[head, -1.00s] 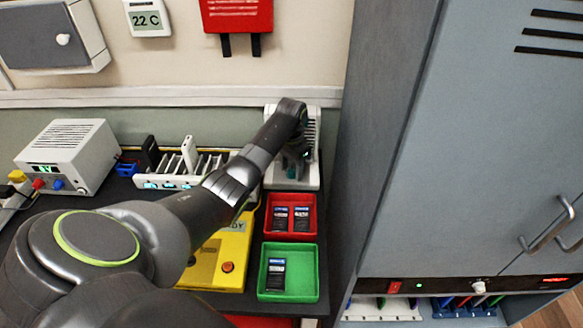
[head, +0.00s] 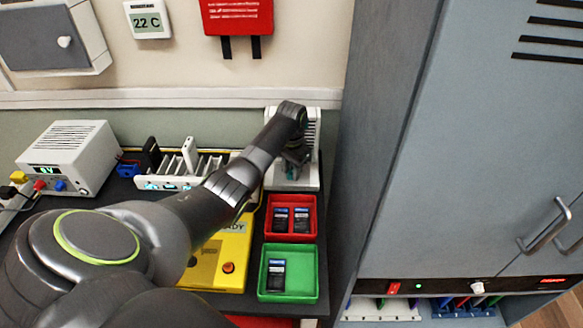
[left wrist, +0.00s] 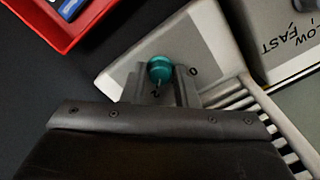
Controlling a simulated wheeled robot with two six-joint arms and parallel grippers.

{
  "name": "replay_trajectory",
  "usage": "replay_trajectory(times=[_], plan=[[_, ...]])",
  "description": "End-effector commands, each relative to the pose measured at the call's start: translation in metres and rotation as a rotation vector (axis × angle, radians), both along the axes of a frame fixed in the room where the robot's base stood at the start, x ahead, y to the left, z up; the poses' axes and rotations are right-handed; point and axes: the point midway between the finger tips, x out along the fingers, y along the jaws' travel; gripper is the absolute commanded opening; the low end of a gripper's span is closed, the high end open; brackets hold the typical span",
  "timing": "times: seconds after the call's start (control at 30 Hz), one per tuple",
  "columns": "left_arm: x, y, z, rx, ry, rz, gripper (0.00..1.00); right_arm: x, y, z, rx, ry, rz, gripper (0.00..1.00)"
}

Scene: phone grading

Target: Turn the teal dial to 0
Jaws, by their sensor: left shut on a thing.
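The teal dial (left wrist: 160,68) sits on the light grey face of a white device (left wrist: 212,40) in the left wrist view. Marks "0" and "2" show beside it on that face. My left gripper (left wrist: 160,84) is shut on the dial, one finger on each side. In the head view the white device (head: 312,172) stands at the back right of the bench. My left gripper (head: 295,165) reaches down onto it there, and the arm hides most of the dial. My right gripper does not show.
A red tray (head: 291,237) and a green tray (head: 289,296) with dark phones lie in front of the device. A yellow box (head: 234,269) and a white slotted rack (head: 208,163) are to the left. A tall grey cabinet (head: 480,130) stands close on the right.

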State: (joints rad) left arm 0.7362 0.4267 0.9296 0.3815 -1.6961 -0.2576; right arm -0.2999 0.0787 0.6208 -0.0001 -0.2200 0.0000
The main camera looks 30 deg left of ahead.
Motion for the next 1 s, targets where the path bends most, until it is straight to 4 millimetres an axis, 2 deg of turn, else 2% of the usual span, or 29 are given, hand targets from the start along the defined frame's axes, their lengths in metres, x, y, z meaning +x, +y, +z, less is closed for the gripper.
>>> replay_trajectory(times=[0.5, 1.0], plan=[[0.000, 0.000, 0.006, 0.000, 0.002, 0.415, 0.04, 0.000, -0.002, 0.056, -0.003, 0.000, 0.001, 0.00], [0.001, 0.000, 0.004, 0.000, -0.002, 0.890, 0.04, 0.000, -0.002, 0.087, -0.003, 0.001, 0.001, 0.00]])
